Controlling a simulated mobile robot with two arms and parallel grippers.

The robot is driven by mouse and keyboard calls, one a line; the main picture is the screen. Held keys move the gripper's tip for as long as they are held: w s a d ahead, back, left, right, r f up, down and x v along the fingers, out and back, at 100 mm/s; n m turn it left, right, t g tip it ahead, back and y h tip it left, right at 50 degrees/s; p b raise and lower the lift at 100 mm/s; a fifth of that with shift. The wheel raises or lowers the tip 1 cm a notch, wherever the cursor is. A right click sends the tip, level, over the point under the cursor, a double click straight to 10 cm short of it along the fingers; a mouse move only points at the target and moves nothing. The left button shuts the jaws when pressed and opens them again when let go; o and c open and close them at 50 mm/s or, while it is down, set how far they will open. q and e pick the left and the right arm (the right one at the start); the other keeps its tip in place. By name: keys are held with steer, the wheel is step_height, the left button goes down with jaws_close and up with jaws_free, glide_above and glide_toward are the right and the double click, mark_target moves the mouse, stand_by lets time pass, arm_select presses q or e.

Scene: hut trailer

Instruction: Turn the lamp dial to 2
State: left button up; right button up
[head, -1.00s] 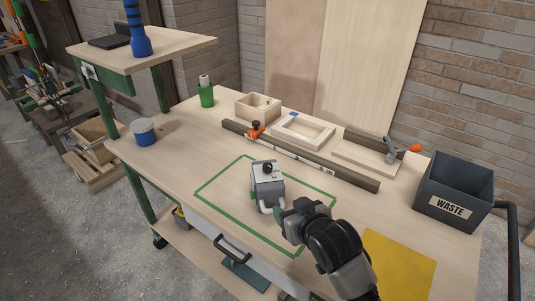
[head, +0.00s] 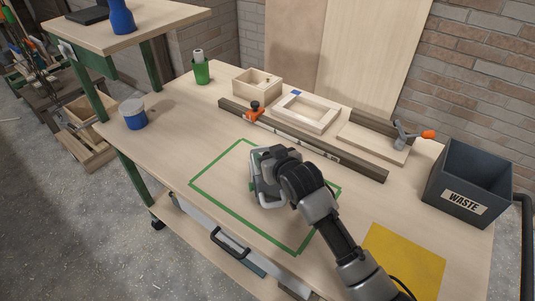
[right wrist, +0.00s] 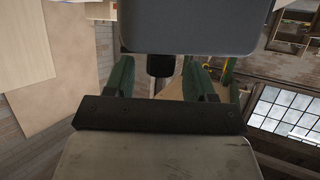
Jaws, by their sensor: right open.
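The lamp (head: 261,190) is a small grey box with a pale handle at its front, inside a green outline on the workbench. My right gripper (head: 268,160) is over its top and hides the dial and most of the lamp in the head view. In the right wrist view, the gripper's green fingers (right wrist: 160,82) stand open on either side of the black dial (right wrist: 161,65). Gaps show between dial and fingers. The lamp's grey body also shows in the right wrist view (right wrist: 190,28). The dial's marks and setting cannot be seen. My left gripper is out of view.
Behind the lamp lie a long dark bar (head: 310,143) with an orange clamp, a wooden frame (head: 318,127) and an open wooden box (head: 246,91). A waste bin (head: 468,178) and yellow sheet (head: 405,262) are at right.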

steer(key=shift+w+a+f, duration=0.25)
steer(key=shift+w+a, duration=0.05)
steer(key=shift+w, duration=0.3)
steer(key=shift+c, duration=0.3)
steer(key=c, duration=0.9)
steer(key=shift+o, duration=0.2)
